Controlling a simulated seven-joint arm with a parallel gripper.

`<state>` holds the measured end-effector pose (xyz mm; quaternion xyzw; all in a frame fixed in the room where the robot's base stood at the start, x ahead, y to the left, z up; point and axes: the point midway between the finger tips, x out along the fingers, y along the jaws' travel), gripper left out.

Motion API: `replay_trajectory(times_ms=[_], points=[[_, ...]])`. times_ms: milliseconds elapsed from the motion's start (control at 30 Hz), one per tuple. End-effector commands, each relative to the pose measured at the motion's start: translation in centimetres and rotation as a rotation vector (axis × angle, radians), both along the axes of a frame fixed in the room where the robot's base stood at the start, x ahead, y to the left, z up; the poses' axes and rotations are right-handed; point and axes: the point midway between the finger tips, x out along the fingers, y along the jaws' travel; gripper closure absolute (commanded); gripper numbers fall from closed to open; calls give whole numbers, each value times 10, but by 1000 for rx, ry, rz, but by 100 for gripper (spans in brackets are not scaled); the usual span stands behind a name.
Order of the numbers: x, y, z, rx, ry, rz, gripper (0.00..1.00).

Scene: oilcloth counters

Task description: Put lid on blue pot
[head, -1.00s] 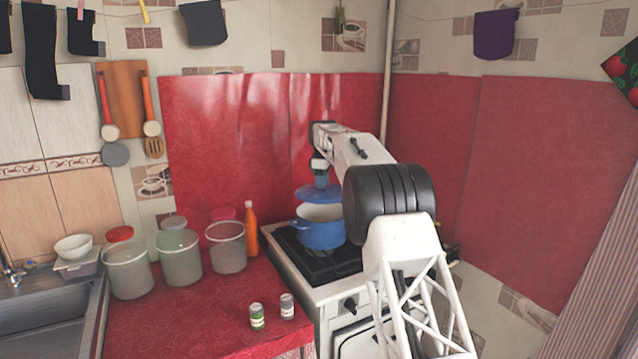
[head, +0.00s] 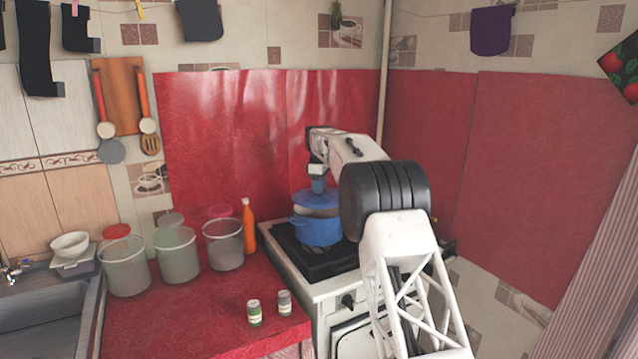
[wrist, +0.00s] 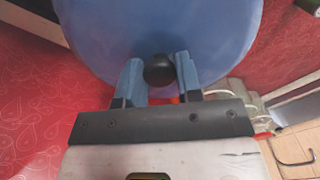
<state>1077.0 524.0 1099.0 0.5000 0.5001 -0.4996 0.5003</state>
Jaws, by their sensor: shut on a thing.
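The blue pot (head: 318,231) stands on the dark stove top, with a handle showing on its left side. The blue lid (head: 316,197) is over the pot, slightly tilted. A pale strip of the pot's inside shows between lid and rim at the front, and the arm hides the right side. My gripper (wrist: 160,78) is shut on this knob, with a blue finger on each side. It also shows above the lid in the head view (head: 318,184).
The white stove (head: 345,293) stands right of the red counter (head: 185,320). Several clear containers (head: 176,255), an orange bottle (head: 248,228) and two small jars (head: 254,313) are on the counter. A red wall panel rises behind the pot.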

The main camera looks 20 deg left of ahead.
Motion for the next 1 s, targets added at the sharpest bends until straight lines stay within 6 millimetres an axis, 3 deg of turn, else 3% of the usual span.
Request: replay_trajectory(times_ms=[500, 1000], points=[[0, 0, -25, 0, 1, 0, 94], [0, 0, -28, 0, 0, 0, 94]])
